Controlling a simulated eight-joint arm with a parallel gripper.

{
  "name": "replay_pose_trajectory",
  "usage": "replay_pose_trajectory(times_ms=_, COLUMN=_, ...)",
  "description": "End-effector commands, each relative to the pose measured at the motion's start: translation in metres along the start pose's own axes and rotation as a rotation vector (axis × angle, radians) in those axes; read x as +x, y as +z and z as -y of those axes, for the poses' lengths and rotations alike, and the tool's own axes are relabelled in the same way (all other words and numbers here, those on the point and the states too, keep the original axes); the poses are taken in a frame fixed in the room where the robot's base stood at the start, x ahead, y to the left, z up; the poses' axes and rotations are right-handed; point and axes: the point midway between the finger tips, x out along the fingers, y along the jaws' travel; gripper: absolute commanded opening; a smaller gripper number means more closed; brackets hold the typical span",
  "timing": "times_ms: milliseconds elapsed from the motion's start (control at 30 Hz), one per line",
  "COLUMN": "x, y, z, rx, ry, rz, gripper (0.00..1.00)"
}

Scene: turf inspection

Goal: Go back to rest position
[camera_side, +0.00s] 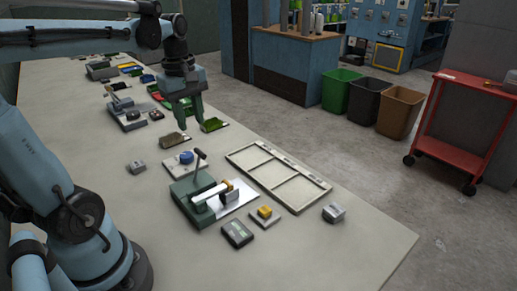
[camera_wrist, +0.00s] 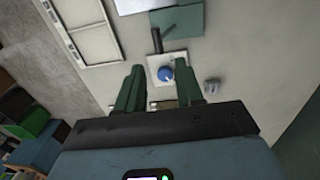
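My gripper (camera_side: 183,110) hangs above the far half of the pale table (camera_side: 355,250), pointing down, with its green fingers apart. In the wrist view the two green fingers (camera_wrist: 168,90) are spread, and nothing shows held between them. Beyond the fingertips lies a white plate with a blue round knob (camera_wrist: 165,74), which also shows in the side view (camera_side: 186,157).
A green press with a black lever (camera_side: 199,160) stands mid-table. Beside it are a white frame tray (camera_side: 279,175), a dark meter (camera_side: 237,233), a yellow block (camera_side: 265,212) and a grey block (camera_side: 333,212). Bins and a red cart (camera_side: 463,125) stand off the table.

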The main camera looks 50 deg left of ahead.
Motion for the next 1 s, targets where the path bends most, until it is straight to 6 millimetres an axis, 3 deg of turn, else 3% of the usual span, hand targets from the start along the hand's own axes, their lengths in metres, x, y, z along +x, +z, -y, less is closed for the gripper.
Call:
replay_pose_trajectory(times_ms=200, x=-0.012, y=0.0, z=0.0, rx=0.0, ry=0.001, rz=0.0, gripper=0.37)
replay_pose_trajectory(times_ms=633, x=-0.01, y=0.007, z=-0.001, rx=0.066, ry=0.021, rz=-0.011, gripper=0.37)
replay_pose_trajectory(times_ms=767, x=0.001, y=0.035, z=-0.005, rx=0.331, ry=0.098, rz=-0.061, gripper=0.37)
replay_pose_trajectory(times_ms=1000, x=0.03, y=0.104, z=-0.008, rx=1.051, ry=0.304, rz=-0.25, gripper=0.37)
